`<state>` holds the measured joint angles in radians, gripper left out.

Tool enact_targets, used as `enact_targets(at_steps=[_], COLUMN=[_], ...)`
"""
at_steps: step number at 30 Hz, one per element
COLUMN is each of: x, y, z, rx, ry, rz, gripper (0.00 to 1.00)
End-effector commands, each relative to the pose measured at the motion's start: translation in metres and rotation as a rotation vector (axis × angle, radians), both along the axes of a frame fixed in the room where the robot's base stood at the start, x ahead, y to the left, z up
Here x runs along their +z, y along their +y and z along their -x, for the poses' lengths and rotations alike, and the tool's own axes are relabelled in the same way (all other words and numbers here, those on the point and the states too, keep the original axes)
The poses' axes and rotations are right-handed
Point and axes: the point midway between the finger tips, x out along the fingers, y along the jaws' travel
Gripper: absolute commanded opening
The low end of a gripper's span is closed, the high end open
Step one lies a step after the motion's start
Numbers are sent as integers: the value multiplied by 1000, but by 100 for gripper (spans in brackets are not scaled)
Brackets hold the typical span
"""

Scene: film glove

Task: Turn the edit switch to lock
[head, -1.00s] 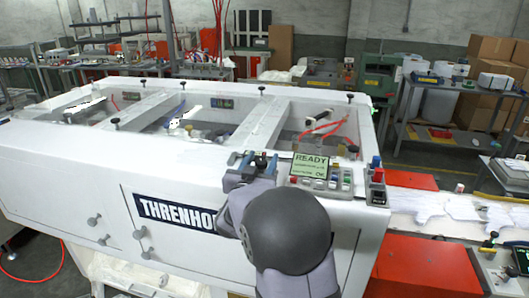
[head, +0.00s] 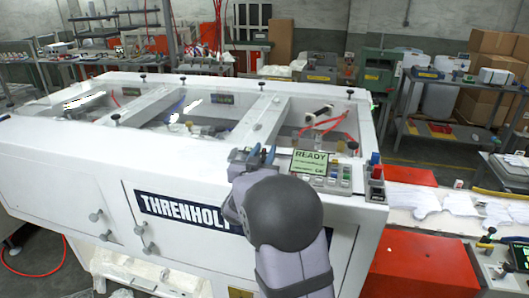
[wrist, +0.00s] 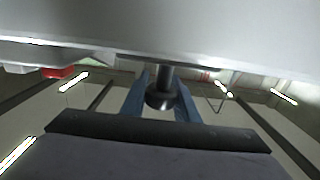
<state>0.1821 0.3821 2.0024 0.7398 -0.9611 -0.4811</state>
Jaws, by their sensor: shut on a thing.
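My gripper (head: 262,156) is at the front top edge of the white machine, just left of the green READY screen. Its blue fingers also show in the wrist view (wrist: 160,98). They are shut on a dark round-ended knob (wrist: 162,96) on a short shaft, which I take to be the edit switch. The shaft meets the pale machine surface (wrist: 165,30). In the head view my gripper and wrist hide the knob. I cannot read any edit or lock mark, nor tell the switch's setting.
The READY screen (head: 310,162) and a button panel (head: 332,181) sit close to the right of my gripper. A small box with red and blue caps (head: 375,170) stands beyond them. The open machine bay with crossbars (head: 262,122) lies behind.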

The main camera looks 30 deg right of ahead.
Motion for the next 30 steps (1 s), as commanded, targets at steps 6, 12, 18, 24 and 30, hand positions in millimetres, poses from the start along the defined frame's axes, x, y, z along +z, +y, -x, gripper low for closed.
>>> enact_targets(at_steps=[6, 12, 18, 24, 30], x=[-4, -3, -1, 1, 3], y=[1, 5, 10, 12, 13], z=[-2, -5, -8, -8, -8], rx=[95, 211, 307, 371, 391], ry=[-10, -14, -18, -14, -5], rz=[1, 3, 5, 5, 5], gripper=[5, 5, 5, 5, 5])
